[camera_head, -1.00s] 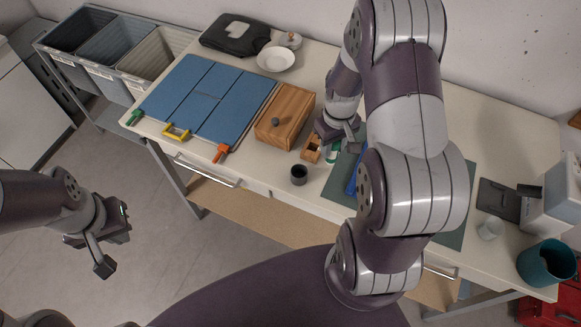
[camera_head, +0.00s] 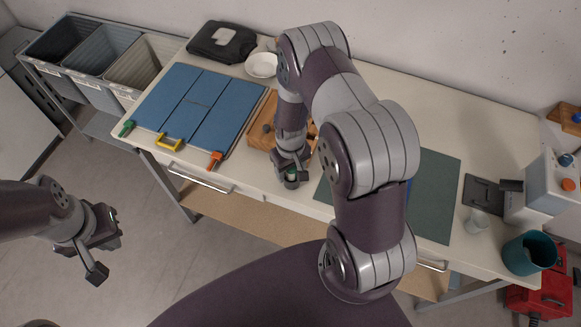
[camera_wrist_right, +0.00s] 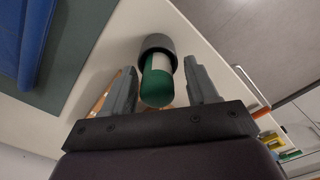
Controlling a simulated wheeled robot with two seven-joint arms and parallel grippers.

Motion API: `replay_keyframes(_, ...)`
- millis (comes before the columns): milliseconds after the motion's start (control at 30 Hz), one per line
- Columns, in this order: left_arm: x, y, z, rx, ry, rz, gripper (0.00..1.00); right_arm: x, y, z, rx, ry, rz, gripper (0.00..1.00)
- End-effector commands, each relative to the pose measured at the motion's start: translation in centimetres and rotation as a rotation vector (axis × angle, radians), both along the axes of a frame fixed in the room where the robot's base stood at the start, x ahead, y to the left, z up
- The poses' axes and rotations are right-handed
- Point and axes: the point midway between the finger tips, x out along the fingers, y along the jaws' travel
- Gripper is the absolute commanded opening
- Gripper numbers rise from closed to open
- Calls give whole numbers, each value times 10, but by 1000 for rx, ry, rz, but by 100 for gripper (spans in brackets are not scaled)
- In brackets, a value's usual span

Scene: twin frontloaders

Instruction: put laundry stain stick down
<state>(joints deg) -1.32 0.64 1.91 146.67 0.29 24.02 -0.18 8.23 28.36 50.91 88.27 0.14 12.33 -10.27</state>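The stain stick, green with a white part, shows in the right wrist view (camera_wrist_right: 157,84). Its white end is in the mouth of a small dark cup (camera_wrist_right: 158,44). In the head view, the cup (camera_head: 291,183) stands near the table's front edge, and only a little green of the stick shows. My right gripper (camera_head: 292,176) is over the cup. In the wrist view its fingers (camera_wrist_right: 160,90) stand apart on either side of the stick, with gaps visible. My left gripper (camera_head: 112,250) is open and empty over the floor, left of the table.
A wooden box (camera_head: 262,134) is close behind my right gripper. A blue folding board (camera_head: 200,108) lies to the left. A green mat (camera_head: 436,190) lies to the right, partly hidden by my arm.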

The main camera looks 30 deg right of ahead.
Motion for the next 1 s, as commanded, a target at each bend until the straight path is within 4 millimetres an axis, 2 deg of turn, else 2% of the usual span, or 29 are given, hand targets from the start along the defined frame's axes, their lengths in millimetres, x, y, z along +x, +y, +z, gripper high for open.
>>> replay_keyframes(200, 0, 0, -1, 0, 0, 0, 0, 1, 0, 2, 0, -1, 0, 58)
replay_keyframes(333, 0, 0, -6, 0, 0, 0, 0, 1, 0, 15, -1, -4, 0, 58)
replay_keyframes(700, 0, 0, -29, 0, 0, 0, 0, 1, 0, 98, -1, -5, 0, 58)
replay_keyframes(833, 0, 0, -31, 0, 0, 0, 0, 0, 0, 116, -1, -4, 0, 58)
replay_keyframes(933, 0, 0, -31, 0, 0, 0, 0, -9, 10, 138, -2, -20, 1, 58)
replay_keyframes(1000, 0, 0, -31, 0, 0, 0, 0, -26, 24, 159, -2, -46, 1, 58)
